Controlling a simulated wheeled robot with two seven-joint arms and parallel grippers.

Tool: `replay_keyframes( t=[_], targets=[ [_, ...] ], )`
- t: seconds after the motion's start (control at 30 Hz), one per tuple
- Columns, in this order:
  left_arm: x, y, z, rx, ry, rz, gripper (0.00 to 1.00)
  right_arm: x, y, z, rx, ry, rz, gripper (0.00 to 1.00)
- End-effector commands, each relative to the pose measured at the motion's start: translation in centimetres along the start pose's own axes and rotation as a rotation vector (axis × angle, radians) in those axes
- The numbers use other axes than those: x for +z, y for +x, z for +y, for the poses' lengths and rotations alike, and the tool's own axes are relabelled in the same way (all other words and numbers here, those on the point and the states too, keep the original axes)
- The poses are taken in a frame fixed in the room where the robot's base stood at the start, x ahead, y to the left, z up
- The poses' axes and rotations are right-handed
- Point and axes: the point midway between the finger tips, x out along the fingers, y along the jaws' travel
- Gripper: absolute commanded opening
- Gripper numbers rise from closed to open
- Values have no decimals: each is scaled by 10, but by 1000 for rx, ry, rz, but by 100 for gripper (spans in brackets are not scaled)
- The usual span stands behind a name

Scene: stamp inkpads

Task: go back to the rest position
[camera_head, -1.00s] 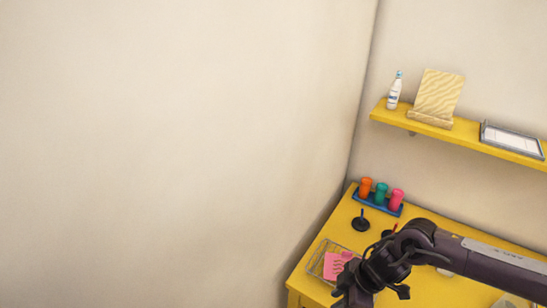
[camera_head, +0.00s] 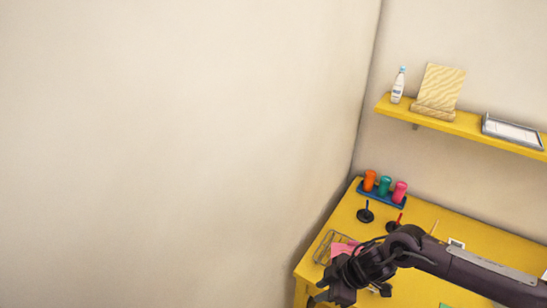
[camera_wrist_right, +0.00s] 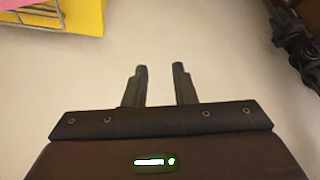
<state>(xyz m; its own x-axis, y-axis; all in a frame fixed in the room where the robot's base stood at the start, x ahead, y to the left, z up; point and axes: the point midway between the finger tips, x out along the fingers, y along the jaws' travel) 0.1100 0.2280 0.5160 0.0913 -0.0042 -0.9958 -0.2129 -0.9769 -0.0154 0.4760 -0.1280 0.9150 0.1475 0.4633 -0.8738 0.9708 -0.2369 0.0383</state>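My right gripper (camera_head: 325,296) hangs past the front left edge of the yellow desk (camera_head: 425,285) in the head view. In the right wrist view its two fingers (camera_wrist_right: 160,72) stand apart, with nothing between them and pale floor beyond. My right arm partly covers the desk. My left gripper is not in view.
A wire tray (camera_head: 322,251) with pink paper (camera_head: 343,249) sits at the desk's left edge, close to my right arm. Orange, teal and pink bottles stand in a blue holder (camera_head: 381,197) at the back. A yellow shelf (camera_head: 465,124) is above. Left of the desk is clear.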

Motion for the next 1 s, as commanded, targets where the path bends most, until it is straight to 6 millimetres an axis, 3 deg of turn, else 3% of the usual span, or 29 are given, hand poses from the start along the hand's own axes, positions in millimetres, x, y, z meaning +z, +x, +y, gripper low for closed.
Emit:
replay_keyframes(
  t=[0.3, 0.47, 0.57, 0.73, 0.87, 1.0],
  targets=[
    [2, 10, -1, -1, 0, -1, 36, -15, 58, 28, 87, 90, 146, 24],
    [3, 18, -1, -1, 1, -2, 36, 4, 109, 44, 177, 226, 221, 24],
    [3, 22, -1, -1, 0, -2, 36, 36, 144, 44, 241, 345, 234, 24],
    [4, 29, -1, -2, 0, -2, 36, 114, 198, 15, 323, 544, 179, 24],
    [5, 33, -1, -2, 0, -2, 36, 172, 230, -26, 356, 666, 103, 24],
    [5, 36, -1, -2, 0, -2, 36, 228, 255, -81, 370, 779, 8, 24]
  ],
)
